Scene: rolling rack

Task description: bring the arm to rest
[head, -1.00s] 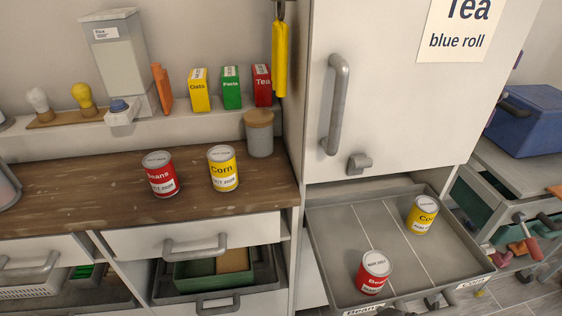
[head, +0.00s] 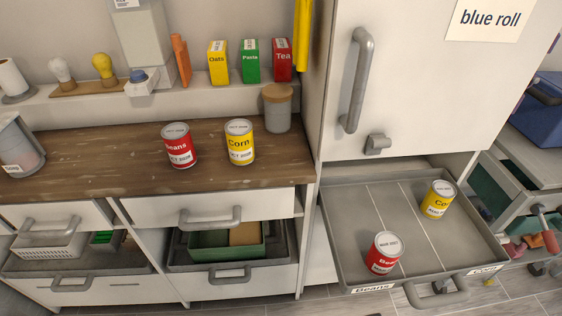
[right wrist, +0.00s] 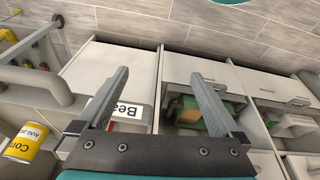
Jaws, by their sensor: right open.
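My right gripper (right wrist: 160,105) shows in the right wrist view with its two fingers spread apart and nothing between them. Behind the fingers are cabinet fronts, a white "Beans" label (right wrist: 127,112) and, at the left, a yellow corn can (right wrist: 27,143). No gripper clearly shows in the head view. There, the pulled-out grey tray (head: 415,262) holds a red beans can (head: 384,253) at the front left and a yellow corn can (head: 438,199) at the right. Both stand upright.
A beans can (head: 179,145) and a corn can (head: 239,142) stand on the wooden counter (head: 90,165). A tall white cabinet door (head: 430,90) rises above the tray. Lower drawers (head: 210,215) with handles are at the left. A grey trolley (head: 520,165) stands at the right.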

